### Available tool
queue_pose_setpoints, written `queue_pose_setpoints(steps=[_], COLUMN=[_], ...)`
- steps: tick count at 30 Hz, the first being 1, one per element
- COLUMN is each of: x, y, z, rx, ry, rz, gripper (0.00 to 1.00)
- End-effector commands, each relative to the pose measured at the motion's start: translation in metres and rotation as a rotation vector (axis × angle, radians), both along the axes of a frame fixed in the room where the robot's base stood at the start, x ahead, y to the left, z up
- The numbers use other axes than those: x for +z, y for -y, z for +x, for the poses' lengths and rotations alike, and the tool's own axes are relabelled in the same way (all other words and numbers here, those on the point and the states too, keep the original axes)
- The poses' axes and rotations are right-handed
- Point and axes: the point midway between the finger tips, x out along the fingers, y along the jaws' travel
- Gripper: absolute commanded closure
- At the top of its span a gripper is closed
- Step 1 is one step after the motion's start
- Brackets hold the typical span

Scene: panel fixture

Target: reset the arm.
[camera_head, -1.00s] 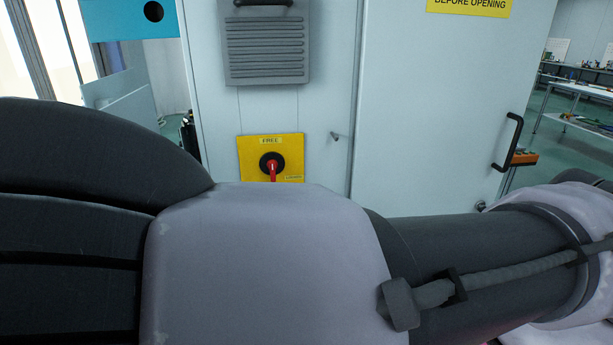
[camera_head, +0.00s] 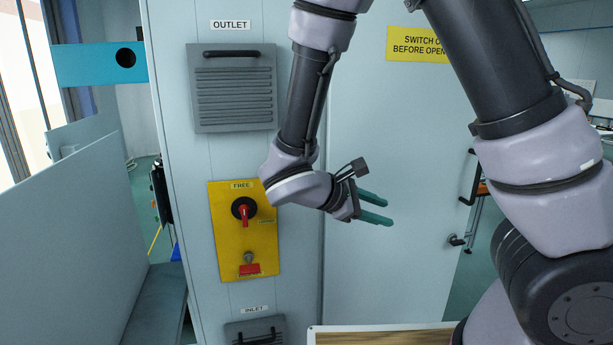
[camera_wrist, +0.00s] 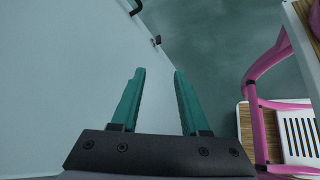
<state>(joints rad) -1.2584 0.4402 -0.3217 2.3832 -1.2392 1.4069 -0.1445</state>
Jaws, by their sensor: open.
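My gripper (camera_head: 382,208) is in front of the pale cabinet door (camera_head: 375,130), with its two teal fingers pointing right. The fingers are apart and nothing is between them. In the wrist view my gripper (camera_wrist: 158,75) is also open and empty, beside the pale panel surface (camera_wrist: 70,80). My arm comes in from the upper right and bends down to the gripper. I cannot tell whether the gripper touches the door.
A yellow plate (camera_head: 225,215) with a red-handled rotary switch (camera_head: 244,211) is left of my wrist. A vented outlet cover (camera_head: 235,90) is above it. A black door handle (camera_head: 470,178) is at right. A pink frame (camera_wrist: 254,110) shows in the wrist view.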

Motion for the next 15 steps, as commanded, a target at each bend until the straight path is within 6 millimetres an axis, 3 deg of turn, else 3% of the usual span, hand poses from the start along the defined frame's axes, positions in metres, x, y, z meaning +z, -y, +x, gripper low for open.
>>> queue_pose_setpoints(steps=[1,6,15], x=[0.007,0.026,0.085], y=[0.015,0.044,0.069], z=[-0.002,-0.017,-0.033], rx=[-0.102,-0.415,-0.880], ry=[-0.002,0.022,0.220], rz=[0.099,0.422,0.998], gripper=[0.55,0.55,0.55])
